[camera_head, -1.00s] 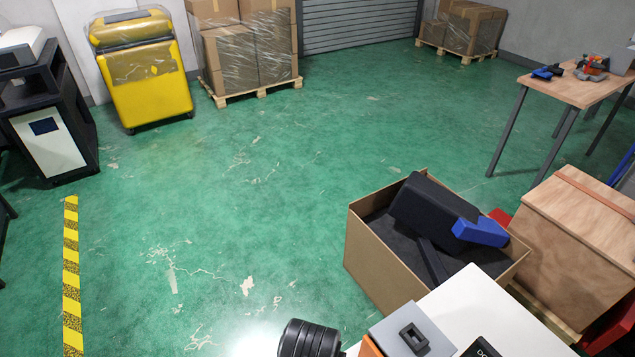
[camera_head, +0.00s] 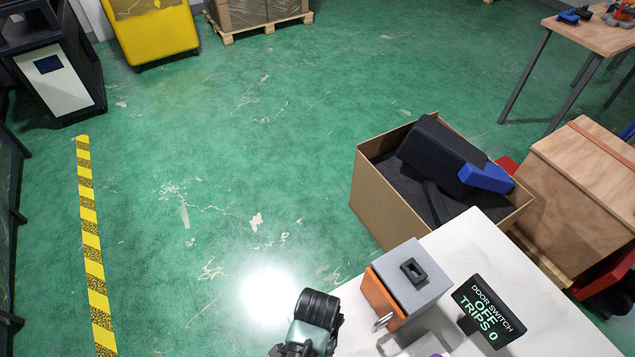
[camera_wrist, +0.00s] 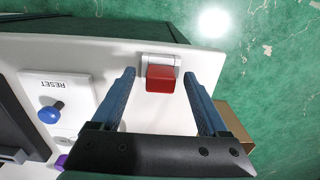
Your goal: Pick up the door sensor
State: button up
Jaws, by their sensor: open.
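My gripper (camera_wrist: 159,76) is open in the wrist view, its two blue-grey fingers spread. A red block (camera_wrist: 160,78) on a light grey mount (camera_wrist: 160,60) shows between the fingertips, at the edge of a white surface; no finger visibly grips it. I cannot tell for sure whether this is the door sensor. In the head view, a grey box (camera_head: 425,292) with an orange side (camera_head: 383,297) stands on the white table (camera_head: 545,330) and bears a small black socket-like piece (camera_head: 413,271). Beside it, a black display (camera_head: 488,310) reads DOOR SWITCH OFF TRIPS 0.
A blue button (camera_wrist: 50,114) on a panel marked RESET is left of my gripper in the wrist view. A cardboard box (camera_head: 385,203) with black and blue items stands behind the table, beside a wooden crate (camera_head: 575,195).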

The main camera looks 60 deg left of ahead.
jog(key=shift+f, duration=0.3)
grip_shut()
dwell(0.3)
